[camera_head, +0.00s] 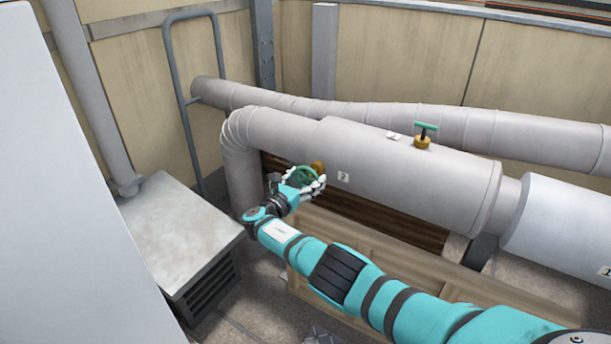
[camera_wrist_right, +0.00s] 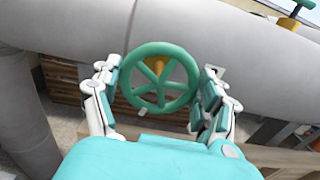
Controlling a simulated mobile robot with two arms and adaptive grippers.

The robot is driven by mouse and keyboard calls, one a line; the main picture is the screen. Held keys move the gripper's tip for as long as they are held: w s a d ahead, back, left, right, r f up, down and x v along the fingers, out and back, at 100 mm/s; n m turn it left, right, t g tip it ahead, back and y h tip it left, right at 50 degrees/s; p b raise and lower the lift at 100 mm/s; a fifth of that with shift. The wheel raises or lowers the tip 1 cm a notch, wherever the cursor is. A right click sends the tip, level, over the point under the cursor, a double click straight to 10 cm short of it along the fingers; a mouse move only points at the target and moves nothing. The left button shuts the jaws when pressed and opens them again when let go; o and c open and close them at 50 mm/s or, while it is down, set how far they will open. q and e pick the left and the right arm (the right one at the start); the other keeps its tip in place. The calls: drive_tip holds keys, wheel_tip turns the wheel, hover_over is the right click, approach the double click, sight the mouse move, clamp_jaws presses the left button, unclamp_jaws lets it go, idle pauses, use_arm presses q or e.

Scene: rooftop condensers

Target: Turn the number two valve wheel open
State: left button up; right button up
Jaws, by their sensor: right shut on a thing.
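The green valve wheel (camera_head: 302,177) sits on a brass stem on the side of the large grey pipe, beside a label that reads 2 (camera_head: 343,177). In the right wrist view the spoked wheel (camera_wrist_right: 160,50) faces me, with the brass fitting behind it. My right gripper (camera_head: 306,184) is at the wheel, with its white and teal fingers on both sides of the rim. It is shut on the wheel; the gripper partly hides the wheel in the head view. My left gripper is not in view.
A second green handle on a brass valve (camera_head: 423,136) stands on top of the pipe to the right. A grey metal box (camera_head: 180,230) stands at the left, near a tall grey rail (camera_head: 185,110). A wooden crate-like structure (camera_head: 390,258) lies below the pipe.

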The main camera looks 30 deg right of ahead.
drive_tip(key=shift+d+r+n, duration=0.1)
drive_tip(key=shift+r+n, duration=0.05)
drive_tip(key=shift+n, duration=0.55)
drive_tip(key=o, duration=1.2)
drive_tip(key=shift+s+r, duration=0.1)
drive_tip(key=shift+s, duration=0.05)
drive_tip(key=shift+c, duration=0.2)
drive_tip(key=shift+s+a, duration=0.1)
drive_tip(key=shift+a, duration=0.4)
drive_tip(key=v, duration=1.1)
